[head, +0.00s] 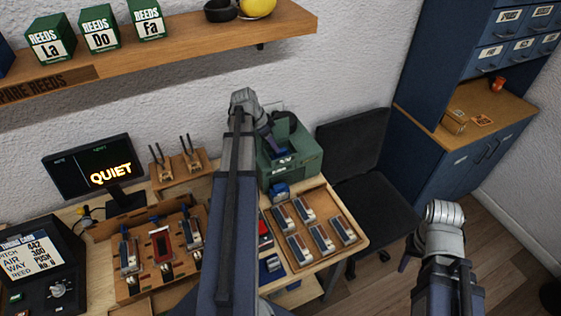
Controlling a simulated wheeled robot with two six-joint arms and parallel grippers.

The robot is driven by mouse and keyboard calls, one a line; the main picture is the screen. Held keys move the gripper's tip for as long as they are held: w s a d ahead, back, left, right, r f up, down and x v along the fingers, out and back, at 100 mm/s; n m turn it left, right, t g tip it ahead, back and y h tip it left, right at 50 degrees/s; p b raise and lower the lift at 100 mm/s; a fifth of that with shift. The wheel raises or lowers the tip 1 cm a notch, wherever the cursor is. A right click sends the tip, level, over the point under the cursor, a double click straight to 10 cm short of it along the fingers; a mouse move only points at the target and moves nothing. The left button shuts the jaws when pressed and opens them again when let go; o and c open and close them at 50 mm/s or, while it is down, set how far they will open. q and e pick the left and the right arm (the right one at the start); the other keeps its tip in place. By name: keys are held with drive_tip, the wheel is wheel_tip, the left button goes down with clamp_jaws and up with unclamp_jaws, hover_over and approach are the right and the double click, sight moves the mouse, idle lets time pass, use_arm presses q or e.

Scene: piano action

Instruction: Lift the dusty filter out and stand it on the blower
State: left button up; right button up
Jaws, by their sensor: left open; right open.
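The green box-shaped machine (306,166), which looks like the blower, stands at the back right of the workbench. My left arm reaches across the bench, and its gripper (277,148) points down at the front left of the machine. A small blue piece shows close to its fingertips; I cannot tell whether it is part of the machine. I cannot make out a dusty filter for certain; my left gripper and arm cover part of the machine. My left gripper is open. My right gripper (407,259) is open and empty, off the bench's right side above the floor.
A wooden tray (325,255) with several reed blocks lies in front of the machine. A wooden rack (135,285), a monitor (88,168) reading QUIET and a tuning-card device (38,262) stand to the left. A black chair (358,150) is beside the bench. A shelf (200,42) hangs above.

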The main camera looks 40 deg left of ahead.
sight(283, 152)
use_arm(q)
drive_tip(key=b+x, duration=0.1)
drive_tip(key=x, duration=0.1)
drive_tip(key=b+x, duration=0.2)
drive_tip(key=shift+w+d+f, duration=0.1)
drive_tip(key=shift+w+d, duration=0.1)
drive_tip(key=shift+w, duration=0.15)
clamp_jaws()
